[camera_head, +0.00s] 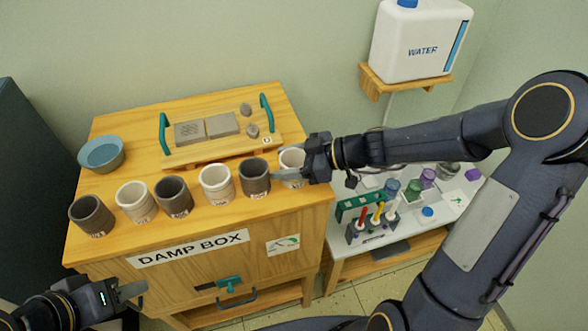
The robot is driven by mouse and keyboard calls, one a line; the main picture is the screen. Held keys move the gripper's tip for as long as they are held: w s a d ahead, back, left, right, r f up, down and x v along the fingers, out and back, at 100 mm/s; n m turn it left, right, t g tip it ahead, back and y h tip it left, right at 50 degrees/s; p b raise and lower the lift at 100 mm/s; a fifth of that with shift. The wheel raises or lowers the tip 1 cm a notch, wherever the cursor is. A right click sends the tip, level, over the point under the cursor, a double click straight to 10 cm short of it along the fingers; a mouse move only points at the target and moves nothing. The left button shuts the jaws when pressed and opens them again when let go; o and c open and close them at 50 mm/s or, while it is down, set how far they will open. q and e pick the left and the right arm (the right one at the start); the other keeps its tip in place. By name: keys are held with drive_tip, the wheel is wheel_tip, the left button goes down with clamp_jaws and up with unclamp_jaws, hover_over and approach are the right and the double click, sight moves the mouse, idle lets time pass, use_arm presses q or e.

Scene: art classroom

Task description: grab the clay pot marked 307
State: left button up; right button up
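A row of clay pots stands along the front of the damp box top, alternating dark grey and white: dark (91,216), white (136,203), dark (174,197), white (216,185), dark (254,178) and white at the right end (291,158). Each visible label is too small to read, so I cannot tell which is 307. My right gripper (299,158) is open at the right-end white pot, one finger crossing its front and the other near its far right side. Contact is unclear. My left gripper (134,294) is low in front of the box, away from the pots; its opening is unclear.
The wooden damp box (195,250) carries a blue bowl (101,154) and a wooden tray (220,150) with teal handles behind the pots. A side table (345,245) at right holds a tube rack (372,227) and small jars. A water jug (418,40) sits on a wall shelf.

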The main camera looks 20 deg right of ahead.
drive_tip(key=shift+c, duration=0.9)
drive_tip(key=shift+r, duration=0.1)
